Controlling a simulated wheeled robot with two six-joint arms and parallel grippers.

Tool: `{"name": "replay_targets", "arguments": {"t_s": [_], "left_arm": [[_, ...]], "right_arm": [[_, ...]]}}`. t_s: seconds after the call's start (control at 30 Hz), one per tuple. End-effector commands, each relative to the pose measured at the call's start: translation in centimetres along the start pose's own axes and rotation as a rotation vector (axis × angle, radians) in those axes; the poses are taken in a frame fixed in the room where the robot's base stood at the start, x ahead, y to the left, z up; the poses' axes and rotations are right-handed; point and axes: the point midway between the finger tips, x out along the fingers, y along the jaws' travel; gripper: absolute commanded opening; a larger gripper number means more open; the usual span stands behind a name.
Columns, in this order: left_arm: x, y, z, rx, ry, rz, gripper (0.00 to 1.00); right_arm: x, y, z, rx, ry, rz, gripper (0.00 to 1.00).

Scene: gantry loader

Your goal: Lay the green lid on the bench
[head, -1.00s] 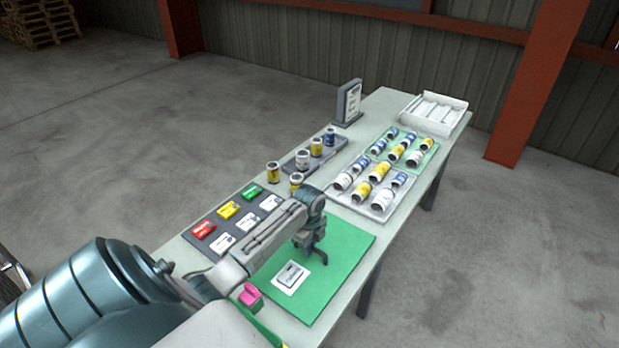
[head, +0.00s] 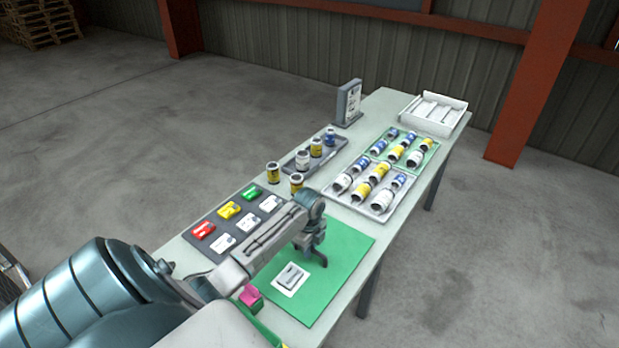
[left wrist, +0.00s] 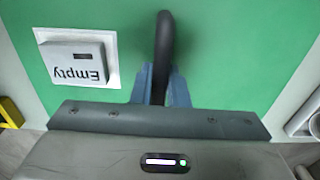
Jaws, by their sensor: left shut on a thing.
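The green lid (head: 338,275) is a flat green panel at the near end of the bench (head: 388,235). It fills most of the left wrist view (left wrist: 235,65). A dark curved handle (left wrist: 164,45) shows there between the blue fingers of my left gripper (left wrist: 161,85). My left gripper (head: 314,250) points down over the panel and is shut on this handle. I cannot tell whether the panel touches the bench top. A grey block marked "Empty" (left wrist: 75,62) sits on a white card on the green, beside the gripper. My right gripper is not in view.
A dark board (head: 215,248) with red, yellow, green and white blocks lies left of my forearm. Several jars stand around a grey tray (head: 290,165). Further trays (head: 378,210) hold lying jars. A white box (head: 440,103) and an upright sign (head: 349,103) stand at the far end.

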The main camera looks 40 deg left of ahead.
Motion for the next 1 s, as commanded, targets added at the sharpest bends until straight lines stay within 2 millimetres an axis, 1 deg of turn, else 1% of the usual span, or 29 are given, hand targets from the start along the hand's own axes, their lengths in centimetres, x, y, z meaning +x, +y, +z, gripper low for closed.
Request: {"name": "replay_targets", "arguments": {"t_s": [0.2,0.23,0.3,0.37,0.63,0.73,0.87,1.0], "left_arm": [[0.0,0.0,0.0,0.000,0.000,-0.001,0.00],[0.0,0.0,0.0,0.000,0.000,-0.001,0.16],[0.0,0.0,0.0,0.000,0.000,-0.001,0.30],[0.0,0.0,0.0,-0.001,0.000,-0.001,0.40],[0.1,0.0,0.0,-0.001,0.000,0.001,0.40],[-0.5,-0.1,0.1,-0.001,-0.001,-0.002,0.40],[-2.3,-0.1,0.1,0.001,-0.002,-0.004,0.40],[-5.2,-0.1,0.1,0.002,-0.002,-0.006,0.40]], "right_arm": [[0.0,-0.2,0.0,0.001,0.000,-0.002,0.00],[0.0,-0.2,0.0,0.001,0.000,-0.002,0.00],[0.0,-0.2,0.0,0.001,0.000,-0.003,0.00],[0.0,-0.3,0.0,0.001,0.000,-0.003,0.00],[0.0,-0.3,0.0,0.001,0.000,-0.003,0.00],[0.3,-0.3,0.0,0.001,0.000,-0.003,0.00],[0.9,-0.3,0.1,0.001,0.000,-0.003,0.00],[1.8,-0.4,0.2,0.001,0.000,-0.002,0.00]]}}
